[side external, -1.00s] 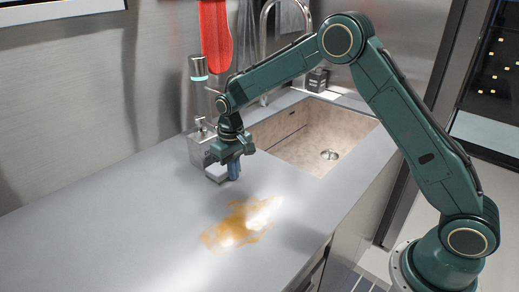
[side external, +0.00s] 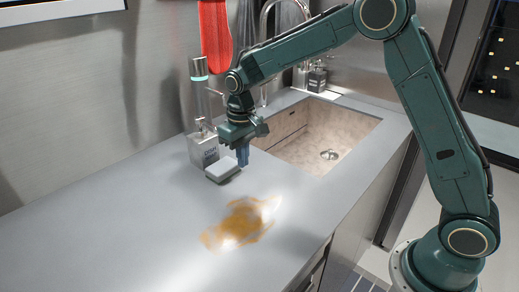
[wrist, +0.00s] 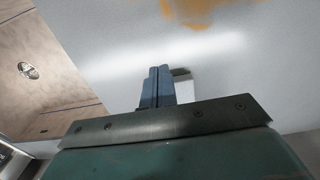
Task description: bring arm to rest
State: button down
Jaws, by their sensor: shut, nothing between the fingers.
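My gripper (side external: 243,157) is shut and empty, pointing down above the counter, between the sink and the soap bottle. Its closed blue fingers also show in the wrist view (wrist: 157,84). A white and grey sponge-like block (side external: 222,170) lies on the counter just beside and below the fingertips. In the wrist view the block (wrist: 184,88) is partly hidden behind the fingers.
An orange-brown spill (side external: 242,222) lies on the grey counter (side external: 110,225). A red cloth or mitt (side external: 214,40) hangs above.

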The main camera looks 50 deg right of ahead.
notch_tip(320, 180, up, 4)
jog(key=shift+f, duration=0.15)
jog(key=s+d+r+t, duration=0.3)
jog(key=s+r, duration=0.9)
jog(key=s, duration=0.2)
jog(key=s+d+f+t, duration=0.1)
jog(key=s+t, duration=0.1)
jog(key=s, duration=1.4)
jog(key=shift+s+d+t, duration=0.25)
jog(key=shift+d+t, duration=0.05)
